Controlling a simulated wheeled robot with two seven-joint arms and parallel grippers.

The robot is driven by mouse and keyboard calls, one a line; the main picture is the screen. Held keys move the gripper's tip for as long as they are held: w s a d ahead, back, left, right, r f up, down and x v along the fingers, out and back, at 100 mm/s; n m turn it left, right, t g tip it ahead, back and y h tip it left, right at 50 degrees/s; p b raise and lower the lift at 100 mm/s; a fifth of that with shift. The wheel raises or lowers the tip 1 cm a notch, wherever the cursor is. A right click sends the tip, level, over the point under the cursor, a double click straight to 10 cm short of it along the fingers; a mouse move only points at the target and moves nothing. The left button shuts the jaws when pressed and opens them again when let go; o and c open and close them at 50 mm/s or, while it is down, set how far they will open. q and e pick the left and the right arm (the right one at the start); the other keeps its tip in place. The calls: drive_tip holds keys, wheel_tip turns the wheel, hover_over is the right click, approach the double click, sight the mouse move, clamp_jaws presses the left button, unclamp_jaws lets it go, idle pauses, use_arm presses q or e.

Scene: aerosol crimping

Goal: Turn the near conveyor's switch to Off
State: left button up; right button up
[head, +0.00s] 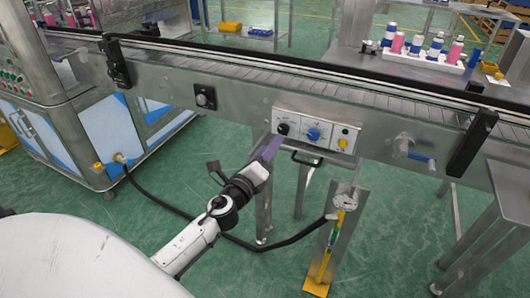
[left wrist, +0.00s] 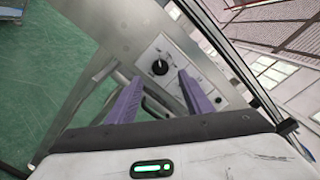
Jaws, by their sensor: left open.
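The near conveyor (head: 230,82) carries a pale control panel (head: 298,132) on its front side. On the panel are a black knob (head: 283,129), a blue knob (head: 313,134) and an orange button (head: 343,143). My left gripper (head: 275,143), with purple fingers, is just below and left of the black knob, pointing at the panel. In the left wrist view the black knob (left wrist: 160,67) shows beyond and between the two open fingertips (left wrist: 159,76), with nothing held. The fingers appear short of the knob. The knob's markings are too small to read. My right gripper is not in view.
A separate small black knob (head: 205,97) is further left on the conveyor side. A black handle (head: 308,158) is under the panel. Green floor lies in front.

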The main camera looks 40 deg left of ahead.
use_arm(q)
drive_tip(key=v, duration=0.2)
drive_tip(key=shift+s, duration=0.35)
idle(0.8)
idle(0.9)
